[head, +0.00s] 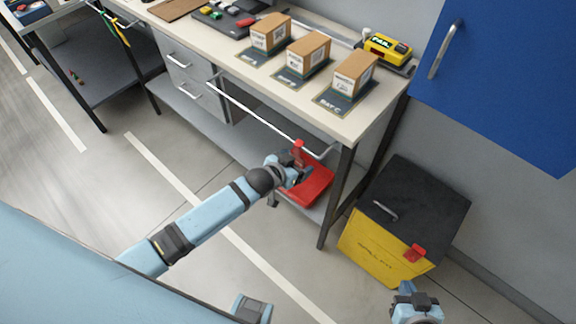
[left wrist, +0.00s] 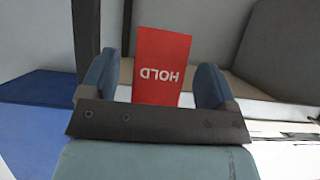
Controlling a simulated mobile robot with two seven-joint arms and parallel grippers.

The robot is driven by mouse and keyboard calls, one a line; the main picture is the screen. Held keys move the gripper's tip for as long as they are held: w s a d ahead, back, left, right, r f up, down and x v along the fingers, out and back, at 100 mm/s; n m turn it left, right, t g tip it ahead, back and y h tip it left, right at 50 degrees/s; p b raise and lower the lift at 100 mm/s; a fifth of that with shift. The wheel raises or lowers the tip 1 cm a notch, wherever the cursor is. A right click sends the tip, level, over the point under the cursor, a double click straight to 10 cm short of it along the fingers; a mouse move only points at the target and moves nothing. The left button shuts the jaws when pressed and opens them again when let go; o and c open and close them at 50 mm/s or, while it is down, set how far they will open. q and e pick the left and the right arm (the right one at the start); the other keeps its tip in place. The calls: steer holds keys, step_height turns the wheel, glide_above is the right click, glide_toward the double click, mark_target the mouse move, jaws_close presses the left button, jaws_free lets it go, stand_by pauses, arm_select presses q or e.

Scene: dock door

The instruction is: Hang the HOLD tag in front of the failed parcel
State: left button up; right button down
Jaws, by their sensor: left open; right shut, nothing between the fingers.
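My left gripper (head: 292,170) is open around the tag; whether the tag's hook sits on the rail is unclear. Three cartons stand on mats: left parcel (head: 270,35), middle parcel (head: 306,56), right parcel (head: 353,75). A yellow device (head: 388,48) behind the right parcel seems to read FAIL. My right gripper (head: 415,297) is shut and empty at the bottom.
A yellow spill-kit box (head: 378,250) with a dark lid and red tab stands right of the bench (head: 350,122). A blue cabinet door (head: 505,75) is at upper right. Drawers (head: 190,75) sit under the bench. The floor in front is clear.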

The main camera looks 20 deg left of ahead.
arm_select(q)
steer(key=v, duration=1.3)
steer(key=s+d+f+n+y+p, duration=0.1)
steer(key=s+p, duration=0.3)
steer(key=s, duration=0.9)
steer(key=shift+f+g+p, duration=0.3)
steer(key=shift+p, duration=0.05)
stand_by(0.8)
